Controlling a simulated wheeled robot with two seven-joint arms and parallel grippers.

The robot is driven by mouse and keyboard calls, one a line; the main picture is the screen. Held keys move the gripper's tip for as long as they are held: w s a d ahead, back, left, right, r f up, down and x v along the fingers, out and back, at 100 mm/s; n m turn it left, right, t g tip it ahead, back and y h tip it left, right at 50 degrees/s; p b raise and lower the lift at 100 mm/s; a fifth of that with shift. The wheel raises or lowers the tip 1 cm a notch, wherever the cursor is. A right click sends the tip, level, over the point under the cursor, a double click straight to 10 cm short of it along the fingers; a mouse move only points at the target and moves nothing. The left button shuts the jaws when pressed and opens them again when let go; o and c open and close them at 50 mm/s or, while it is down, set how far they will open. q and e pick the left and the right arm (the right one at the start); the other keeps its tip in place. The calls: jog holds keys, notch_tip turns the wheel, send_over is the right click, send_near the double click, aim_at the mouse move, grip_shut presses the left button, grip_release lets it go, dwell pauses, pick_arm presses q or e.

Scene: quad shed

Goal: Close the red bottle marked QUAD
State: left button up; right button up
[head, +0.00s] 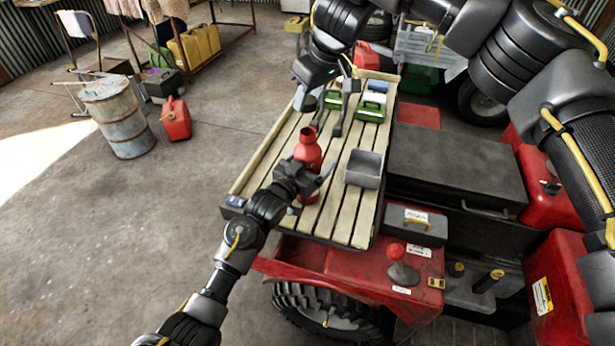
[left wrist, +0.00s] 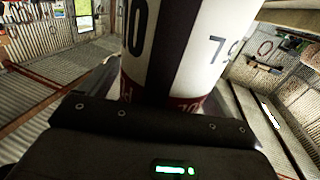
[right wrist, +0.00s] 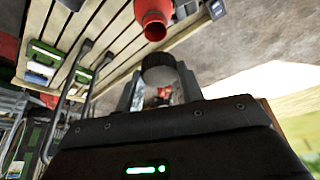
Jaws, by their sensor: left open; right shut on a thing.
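The red bottle (head: 308,152) stands upright on the slatted wooden deck with its mouth uncovered. Its open mouth also shows in the right wrist view (right wrist: 155,28). In the left wrist view its white and black label (left wrist: 195,50) fills the middle; the word QUAD cannot be read. My left gripper (head: 308,181) is open, with its fingers around the lower bottle. My right gripper (head: 306,102) is shut on a dark grey round cap (right wrist: 160,70). The cap is apart from the bottle, a short way from its mouth; it is hard to make out in the head view.
A grey open bin (head: 364,168) stands right of the bottle. Grey curved bars (head: 346,104) and green-and-white boxes (head: 371,108) are farther back on the deck. A grey case (head: 411,226) sits at the front right. A barrel (head: 119,118) and red can (head: 176,119) stand on the floor.

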pick_arm(q)
jog(key=c, duration=1.4)
jog(key=shift+c, duration=0.3)
pick_arm(e)
jog(key=shift+f, duration=2.55)
jog(key=shift+f, duration=0.9)
jog(key=shift+f, duration=0.5)
pick_arm(q)
grip_shut()
pick_arm(e)
jog(key=m+h, duration=0.1)
jog(key=m, duration=0.2)
jog(key=m+t+h, duration=0.1)
jog(key=m, duration=0.2)
jog(key=m+h, duration=0.1)
jog(key=m, duration=0.3)
jog(key=shift+s+a+h, duration=0.2)
jog(key=shift+a+h, duration=0.1)
jog(key=shift+a, duration=0.1)
